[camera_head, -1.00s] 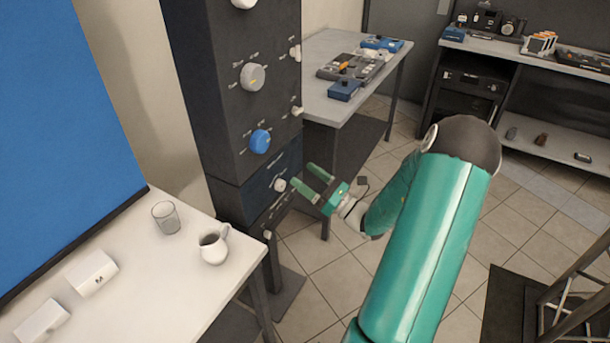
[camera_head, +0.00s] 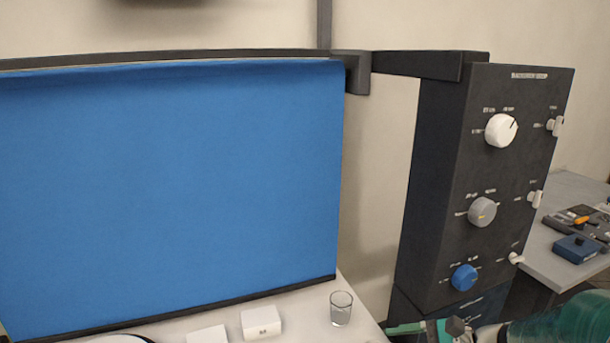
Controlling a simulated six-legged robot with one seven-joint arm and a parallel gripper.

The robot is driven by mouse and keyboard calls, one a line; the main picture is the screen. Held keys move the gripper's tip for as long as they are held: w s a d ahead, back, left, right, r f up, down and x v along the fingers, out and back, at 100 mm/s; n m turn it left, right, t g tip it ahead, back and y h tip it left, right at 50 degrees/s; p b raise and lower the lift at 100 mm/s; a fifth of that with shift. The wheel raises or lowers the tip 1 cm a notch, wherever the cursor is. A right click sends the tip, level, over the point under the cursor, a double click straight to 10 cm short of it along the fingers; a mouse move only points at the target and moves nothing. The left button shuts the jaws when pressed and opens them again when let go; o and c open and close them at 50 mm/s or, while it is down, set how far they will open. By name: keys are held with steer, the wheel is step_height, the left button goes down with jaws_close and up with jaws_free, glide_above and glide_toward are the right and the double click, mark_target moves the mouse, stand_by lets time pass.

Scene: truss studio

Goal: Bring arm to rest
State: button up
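My gripper (camera_head: 425,331) shows only in part at the bottom edge, below the dark control tower (camera_head: 430,200). One green finger and part of the hand are visible; the rest is cut off by the frame. Whether it is open or shut does not show. My green arm (camera_head: 560,325) enters at the bottom right corner. Nothing is visible in the gripper. The tower's front has a white knob (camera_head: 501,130), a grey knob (camera_head: 482,212) and a blue knob (camera_head: 464,277), with smaller switches along its right side.
A large blue panel (camera_head: 170,190) fills the left. Below it a white table (camera_head: 365,322) holds a clear glass (camera_head: 341,308) and a white box (camera_head: 261,322). A grey table (camera_head: 565,190) with a blue device (camera_head: 580,248) stands right of the tower.

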steer(key=s+a+r+n+g+h, duration=0.3)
steer(key=s+a+n+h, duration=0.2)
steer(key=s+n+h, duration=0.3)
steer(key=s+d+r+n+t+h, duration=0.1)
steer(key=s+r+n+t+h, duration=0.2)
steer(key=r+n, duration=0.3)
steer(key=n+t+h, duration=0.1)
steer(key=n, duration=0.1)
steer(key=shift+s+d+n, duration=0.3)
steer(key=shift+s+d, duration=0.05)
steer(key=shift+s, duration=0.05)
steer(key=shift+c, duration=0.5)
stand_by(1.6)
